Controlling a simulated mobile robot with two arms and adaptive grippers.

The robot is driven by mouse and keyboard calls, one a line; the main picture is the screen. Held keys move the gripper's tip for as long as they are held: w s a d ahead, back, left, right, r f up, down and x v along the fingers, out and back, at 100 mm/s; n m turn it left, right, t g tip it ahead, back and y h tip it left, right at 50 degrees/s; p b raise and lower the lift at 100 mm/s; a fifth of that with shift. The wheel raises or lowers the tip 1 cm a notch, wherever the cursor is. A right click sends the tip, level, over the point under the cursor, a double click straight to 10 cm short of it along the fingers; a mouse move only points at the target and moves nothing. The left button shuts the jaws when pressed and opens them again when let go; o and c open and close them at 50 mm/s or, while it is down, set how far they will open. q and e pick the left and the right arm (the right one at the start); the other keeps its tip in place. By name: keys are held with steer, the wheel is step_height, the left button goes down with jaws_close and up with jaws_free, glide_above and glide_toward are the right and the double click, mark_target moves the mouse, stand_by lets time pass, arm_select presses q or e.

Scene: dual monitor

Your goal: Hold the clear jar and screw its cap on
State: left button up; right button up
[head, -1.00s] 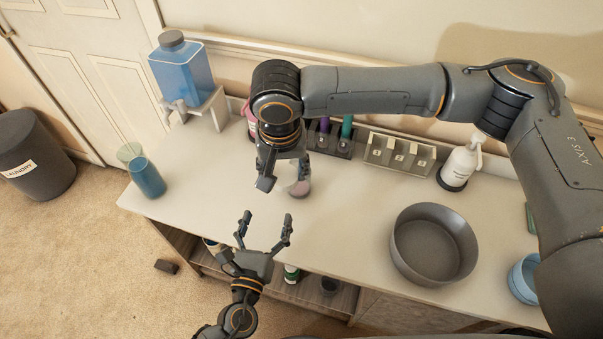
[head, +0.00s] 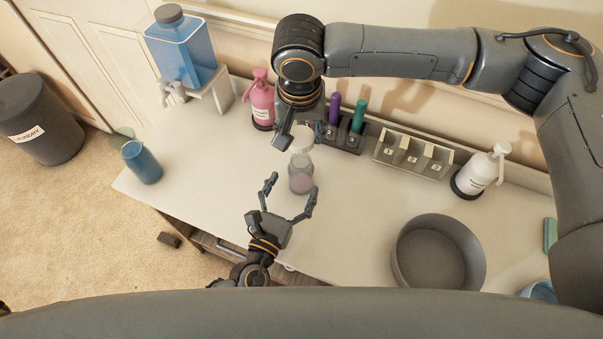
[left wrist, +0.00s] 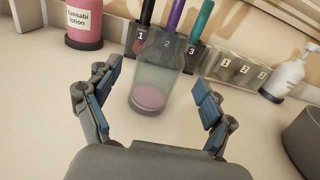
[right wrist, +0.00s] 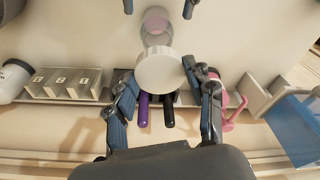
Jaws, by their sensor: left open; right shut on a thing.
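The clear jar (head: 300,180), with a pinkish bottom, stands upright on the table; in the left wrist view the jar (left wrist: 156,78) is between the spread fingers. My left gripper (head: 292,188) is open at the jar's near side, with no visible grip on it. My right gripper (right wrist: 158,73) is shut on the white cap (right wrist: 160,72) from above. In the head view the cap (head: 302,138) is right over the jar's mouth; I cannot tell whether they touch. The left wrist view does not show the cap.
Behind the jar stand a pen holder (left wrist: 188,58) with several pens, a pink lotion bottle (head: 262,98) and a numbered rack (head: 412,152). A white pump bottle (head: 479,174) and grey bowl (head: 438,250) are to the right. A blue cup (head: 142,162) stands left.

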mark_target(305, 162)
arm_select(q)
steer(key=shift+x, duration=3.9)
jaws_close()
